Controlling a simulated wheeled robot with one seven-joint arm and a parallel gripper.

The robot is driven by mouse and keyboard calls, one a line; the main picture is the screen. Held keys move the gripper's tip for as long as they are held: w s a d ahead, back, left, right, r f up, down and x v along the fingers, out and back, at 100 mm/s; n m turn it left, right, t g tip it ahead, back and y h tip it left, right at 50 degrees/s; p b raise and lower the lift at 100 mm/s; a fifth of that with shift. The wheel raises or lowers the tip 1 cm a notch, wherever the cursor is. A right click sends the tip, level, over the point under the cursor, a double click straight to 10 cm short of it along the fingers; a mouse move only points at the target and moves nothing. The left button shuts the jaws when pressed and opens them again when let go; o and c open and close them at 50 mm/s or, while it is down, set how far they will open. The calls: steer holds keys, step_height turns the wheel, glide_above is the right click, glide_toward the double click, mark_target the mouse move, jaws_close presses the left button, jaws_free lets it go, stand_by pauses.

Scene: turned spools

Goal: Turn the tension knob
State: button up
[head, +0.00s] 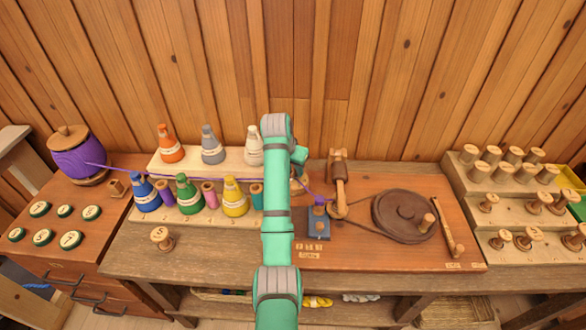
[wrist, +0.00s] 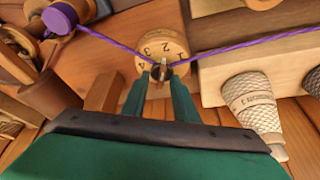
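The tension knob (wrist: 160,50) is a round wooden dial with numbers around its face, seen upside down in the wrist view. A thin upright bar (wrist: 163,65) stands at its centre. My gripper (wrist: 163,76) has its two green fingers either side of this bar, their tips at the dial's face. Whether they press on the bar or leave a small gap cannot be told. The purple thread (wrist: 228,49) runs across the front of the dial, close to the fingertips. In the head view my green arm hides the knob's face and my fingers.
A white cone (wrist: 254,106) stands close on the right in the wrist view. In the head view, coloured cones (head: 183,194) stand left of my arm, and a winder with a dark wheel (head: 403,214) stands right. A loose spool (head: 162,238) sits at the bench's front left.

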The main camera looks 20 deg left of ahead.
steer(key=shift+a, duration=0.1)
jaws_close()
